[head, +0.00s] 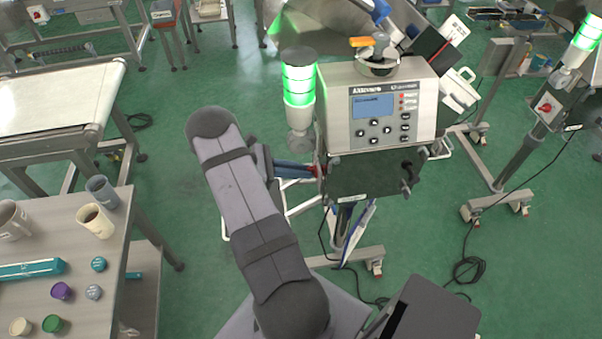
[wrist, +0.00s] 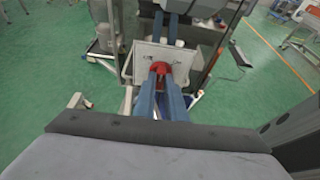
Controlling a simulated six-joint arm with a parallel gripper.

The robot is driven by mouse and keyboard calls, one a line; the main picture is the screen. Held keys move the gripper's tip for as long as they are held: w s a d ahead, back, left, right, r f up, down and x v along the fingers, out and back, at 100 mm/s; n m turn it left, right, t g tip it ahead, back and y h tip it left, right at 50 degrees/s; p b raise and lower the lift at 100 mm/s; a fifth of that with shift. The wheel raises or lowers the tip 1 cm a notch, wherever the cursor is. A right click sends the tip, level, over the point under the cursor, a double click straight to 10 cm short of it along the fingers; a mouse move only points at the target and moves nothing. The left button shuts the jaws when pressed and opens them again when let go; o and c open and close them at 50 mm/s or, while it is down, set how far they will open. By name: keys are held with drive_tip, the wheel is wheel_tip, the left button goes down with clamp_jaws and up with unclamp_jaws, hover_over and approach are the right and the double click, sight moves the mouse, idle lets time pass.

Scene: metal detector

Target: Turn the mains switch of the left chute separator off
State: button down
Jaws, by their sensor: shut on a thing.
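The separator in front of me has a metal control box (head: 385,103) with a lit blue display and keypad. Its red mains switch (wrist: 161,67) sits on a pale plate (wrist: 150,52) in the wrist view; in the head view only a bit of red shows at the left side of the unit. My gripper (head: 312,171) reaches it from the left with blue fingers. In the wrist view the fingers (wrist: 161,84) are closed on both sides of the red knob. The switch's exact angle cannot be read.
A lit green beacon (head: 298,85) stands just left of the box, above my gripper. A bowl (head: 377,66) with small parts sits on top. Another stand with a red switch (head: 546,107) is at right. A table (head: 95,250) with cups and lids is at left.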

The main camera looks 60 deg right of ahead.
drive_tip(key=shift+w+d+f+n+g+y+b, duration=0.15)
drive_tip(key=shift+n+g+y+b, duration=0.4)
drive_tip(key=shift+n+g+b, duration=0.65)
drive_tip(key=shift+w+d+f+n+g+y+b, duration=0.15)
drive_tip(key=shift+n+g+y+b, duration=0.45)
drive_tip(key=shift+n+b, duration=1.05)
drive_tip(key=shift+r+n, duration=0.2)
drive_tip(key=shift+n, duration=0.15)
drive_tip(key=c, duration=1.8)
unclamp_jaws()
drive_tip(key=shift+w, duration=0.1)
drive_tip(key=b+v, duration=0.2)
drive_tip(key=v, duration=0.5)
drive_tip(key=shift+w+a, duration=0.1)
drive_tip(key=shift+a, duration=0.05)
